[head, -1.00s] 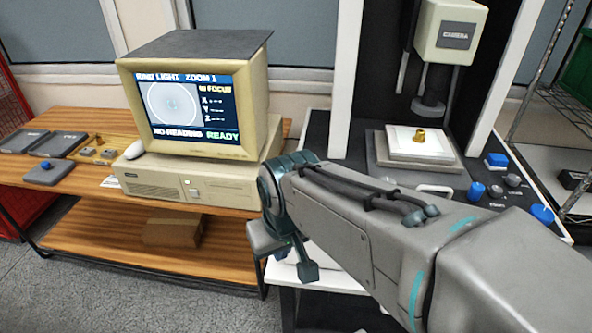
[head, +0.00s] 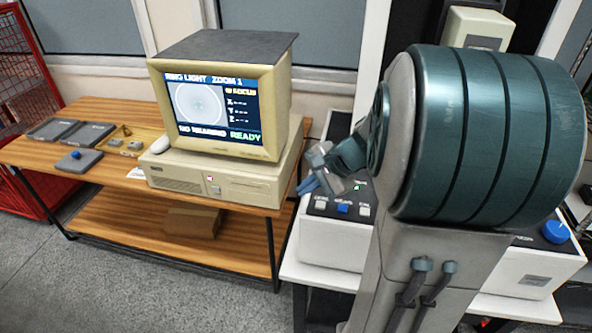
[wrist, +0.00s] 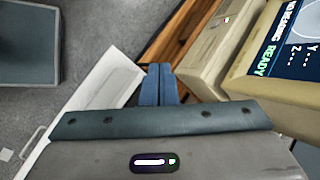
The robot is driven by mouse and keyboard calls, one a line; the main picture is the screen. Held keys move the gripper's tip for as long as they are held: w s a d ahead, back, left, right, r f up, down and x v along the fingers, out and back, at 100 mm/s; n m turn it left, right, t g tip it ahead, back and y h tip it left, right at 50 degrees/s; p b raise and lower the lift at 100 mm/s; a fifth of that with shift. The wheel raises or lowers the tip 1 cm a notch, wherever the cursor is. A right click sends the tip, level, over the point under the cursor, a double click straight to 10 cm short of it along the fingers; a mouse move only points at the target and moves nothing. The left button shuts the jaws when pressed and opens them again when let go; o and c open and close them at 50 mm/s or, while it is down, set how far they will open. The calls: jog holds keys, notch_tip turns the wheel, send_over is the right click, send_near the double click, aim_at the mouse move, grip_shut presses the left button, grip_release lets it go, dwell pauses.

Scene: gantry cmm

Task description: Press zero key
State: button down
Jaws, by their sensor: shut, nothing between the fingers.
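My gripper (head: 309,185) is shut and empty. In the head view its blue fingertips are over the left part of the white control panel (head: 328,248), left of the keys. In the wrist view the gripper (wrist: 158,84) shows its two blue fingers side by side. The panel carries a left pale key (head: 321,205), a blue middle key (head: 343,208) and a right pale key (head: 364,211). Their labels are too small to read surely, so I cannot tell which is the zero key. The gripper appears above the panel; I cannot tell its height.
The beige computer monitor (head: 215,148) shows "NO READING" and "READY". My arm hides the measuring stage. A large blue knob (head: 555,232) is at right.

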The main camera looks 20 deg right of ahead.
jog(key=w+d+m+t, duration=0.2)
jog(key=w+d+m, duration=0.2)
jog(key=d, duration=0.3)
jog(key=shift+d+m+t+p, duration=0.2)
jog(key=shift+m+t+p, duration=0.15)
jog(key=shift+m, duration=0.25)
jog(key=shift+w+f, duration=0.1)
jog(key=b, duration=0.6)
send_over(325, 205)
notch_tip(325, 205, down, 8)
jog(key=shift+r, duration=0.25)
jog(key=shift+f+b, duration=0.45)
jog(key=shift+f, duration=0.15)
dwell(0.4)
jog(key=shift+f+b, duration=0.4)
jog(key=shift+b, duration=0.15)
